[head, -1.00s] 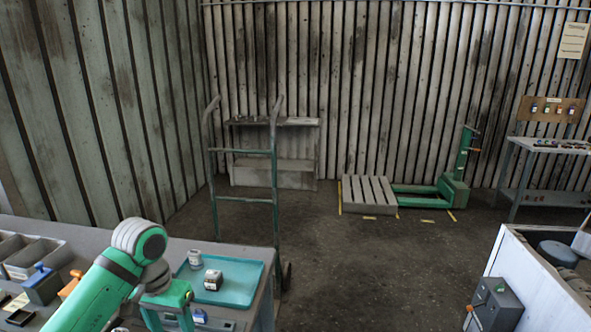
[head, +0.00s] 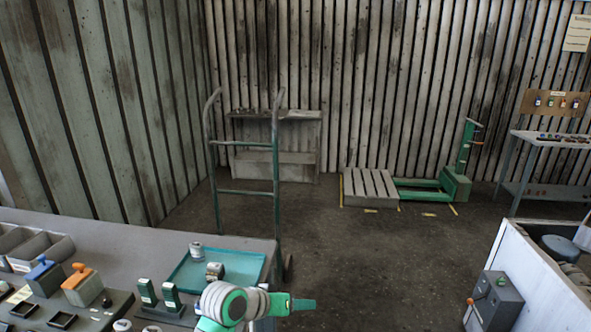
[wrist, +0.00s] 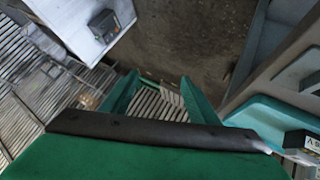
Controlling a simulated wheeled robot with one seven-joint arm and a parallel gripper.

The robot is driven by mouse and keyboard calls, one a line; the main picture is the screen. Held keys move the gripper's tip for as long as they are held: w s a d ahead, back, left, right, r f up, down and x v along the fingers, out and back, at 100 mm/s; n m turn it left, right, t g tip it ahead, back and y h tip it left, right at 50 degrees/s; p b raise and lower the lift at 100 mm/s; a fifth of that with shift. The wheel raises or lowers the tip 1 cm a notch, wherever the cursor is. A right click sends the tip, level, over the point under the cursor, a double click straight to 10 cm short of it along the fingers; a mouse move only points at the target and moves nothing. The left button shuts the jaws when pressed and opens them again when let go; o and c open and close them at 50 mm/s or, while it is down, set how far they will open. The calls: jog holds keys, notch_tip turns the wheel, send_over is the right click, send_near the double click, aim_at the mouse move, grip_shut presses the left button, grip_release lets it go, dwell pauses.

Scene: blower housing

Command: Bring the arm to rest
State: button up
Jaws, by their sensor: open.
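My arm shows at the bottom middle of the head view, with its green and white links over the front of the workbench. My gripper (head: 303,304) points to the right, past the bench's right end. In the wrist view my gripper (wrist: 160,100) shows two green fingers spread apart, with nothing between them but the distant wall and floor. The fingers touch nothing that I can see.
The workbench (head: 120,232) holds a teal tray (head: 243,270) with small parts in it, just behind my arm. A hand truck (head: 245,192) stands behind the bench. A white bin (head: 535,275) is at right. Open floor (head: 385,260) lies between.

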jog(key=s+d+f+n+t+h, duration=0.1)
jog(key=d+f+n+t, duration=0.15)
jog(key=d, duration=0.35)
jog(key=s+d+f+n+t+h, duration=0.1)
jog(key=s+d+f+t, duration=0.15)
jog(key=d, duration=0.25)
jog(key=s+d+f+n+t+y, duration=0.1)
jog(key=s+f+n+t+y, duration=0.1)
jog(key=s+f+n+t, duration=0.15)
jog(key=s+a+f+n+y, duration=0.15)
jog(key=s+f, duration=0.25)
jog(key=s, duration=0.4)
jog(key=s+a+f+y, duration=0.1)
jog(key=s+f+y, duration=0.2)
jog(key=s, duration=0.4)
jog(key=s+a+r+m+y, duration=0.1)
jog(key=s+a+r+m, duration=0.1)
jog(key=s, duration=1)
jog(key=s+a+r+m+y, duration=0.1)
jog(key=s+a+r+m, duration=0.1)
jog(key=s+a+m, duration=0.2)
jog(key=s+a, duration=0.3)
jog(key=s, duration=0.5)
jog(key=shift+s, duration=0.4)
